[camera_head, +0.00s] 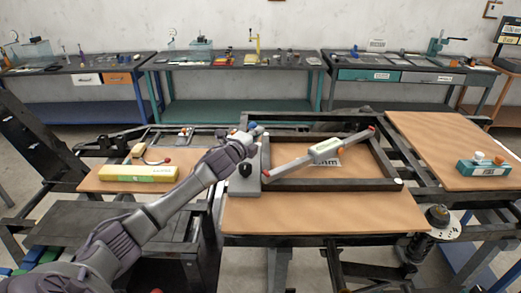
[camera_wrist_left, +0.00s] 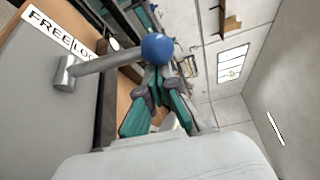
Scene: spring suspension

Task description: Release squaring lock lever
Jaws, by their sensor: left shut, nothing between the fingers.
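The lock lever (camera_wrist_left: 100,63) is a grey bar with a blue ball knob (camera_wrist_left: 157,47), shown large in the left wrist view. Its pivot end sits on a grey plate (camera_wrist_left: 35,85) with a label (camera_wrist_left: 60,32) reading FREE and a partly hidden second word. My left gripper (camera_wrist_left: 157,78) is shut and empty, its fingertips close to the blue knob; I cannot tell whether they touch it. In the head view my left gripper (camera_head: 246,139) is at the upper left corner of the dark frame, hiding most of the lever. My right gripper is out of view.
A black knob (camera_head: 245,170) stands beside my gripper. A yellow box (camera_head: 137,173) lies left, a teal box (camera_head: 484,168) right.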

